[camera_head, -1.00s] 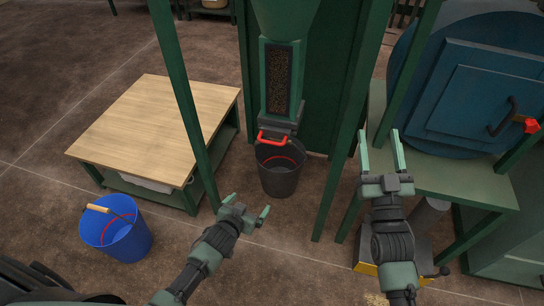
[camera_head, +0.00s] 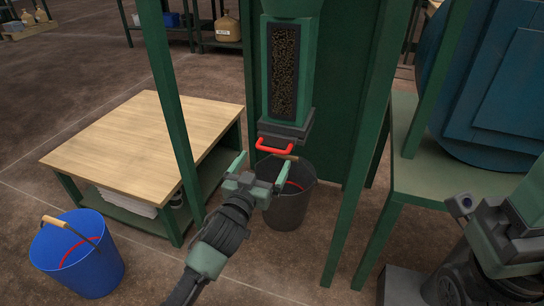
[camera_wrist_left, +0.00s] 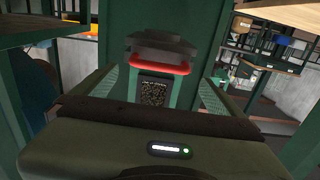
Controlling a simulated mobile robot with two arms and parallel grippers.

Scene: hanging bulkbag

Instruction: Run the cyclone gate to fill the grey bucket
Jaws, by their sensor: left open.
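The cyclone gate (camera_head: 287,131) is a dark block with a red handle (camera_head: 274,148), at the foot of a green chute with a window (camera_head: 285,70) full of brown grain. The handle also shows in the left wrist view (camera_wrist_left: 160,67), ahead between the fingers. The grey bucket (camera_head: 290,208) stands on the floor below the gate, a red line inside it. My left gripper (camera_head: 264,165) is open and empty, just below and in front of the handle, partly covering the bucket. My right arm (camera_head: 500,240) is at the lower right; its fingers are not visible.
Green frame posts (camera_head: 172,110) stand left and right of the chute. A wooden-topped table (camera_head: 130,145) is at left, with a blue bucket (camera_head: 78,262) in front of it. A green bench (camera_head: 425,170) carries a large blue drum at right.

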